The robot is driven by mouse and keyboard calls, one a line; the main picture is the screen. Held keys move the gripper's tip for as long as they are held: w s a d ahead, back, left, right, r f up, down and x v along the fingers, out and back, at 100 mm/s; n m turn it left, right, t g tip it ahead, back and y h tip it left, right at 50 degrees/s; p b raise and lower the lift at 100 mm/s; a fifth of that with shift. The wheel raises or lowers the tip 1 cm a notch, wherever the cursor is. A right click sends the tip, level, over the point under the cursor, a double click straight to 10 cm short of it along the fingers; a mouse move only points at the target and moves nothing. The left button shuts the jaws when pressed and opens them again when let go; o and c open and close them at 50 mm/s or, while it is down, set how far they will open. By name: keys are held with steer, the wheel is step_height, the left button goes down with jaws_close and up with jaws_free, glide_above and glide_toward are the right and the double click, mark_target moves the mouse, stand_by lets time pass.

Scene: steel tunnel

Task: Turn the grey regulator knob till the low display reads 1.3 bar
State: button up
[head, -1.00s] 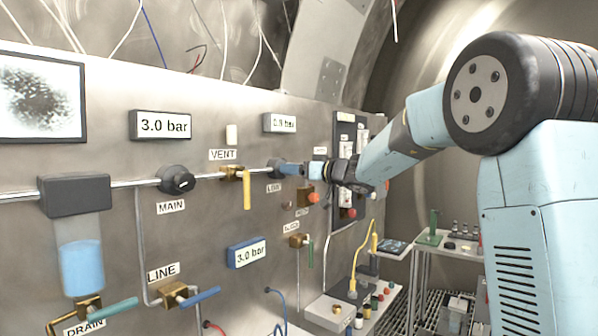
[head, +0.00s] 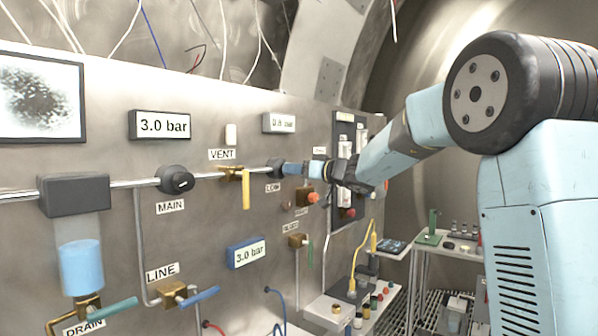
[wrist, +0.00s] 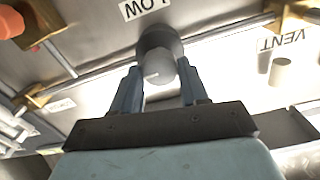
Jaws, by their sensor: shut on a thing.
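The grey regulator knob (head: 274,168) sits on the pipe of the steel panel, above the LOW label (head: 273,188). In the wrist view the round knob (wrist: 160,45) stands between my two blue fingers. My gripper (head: 286,168) reaches it from the right and is shut on it; it also shows in the wrist view (wrist: 159,72). The low display (head: 279,123) is on the panel above the knob. Its digits are small and blurred, about 0.8 or 0.9 bar. The knob's far side is hidden.
The VENT valve with its yellow lever (head: 246,188) is just left of the knob. The MAIN knob (head: 175,179) is farther left, under a display reading 3.0 bar (head: 161,125). An orange-red knob (head: 313,198) on a brass valve lies close below my gripper.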

steer(key=m, duration=0.9)
steer(key=shift+w, duration=0.1)
steer(key=shift+m, duration=0.3)
stand_by(0.4)
steer(key=o, duration=1.1)
steer(key=shift+c, duration=0.2)
steer(key=v, duration=1.3)
steer(key=shift+s+d, duration=0.2)
steer(key=shift+d, duration=0.1)
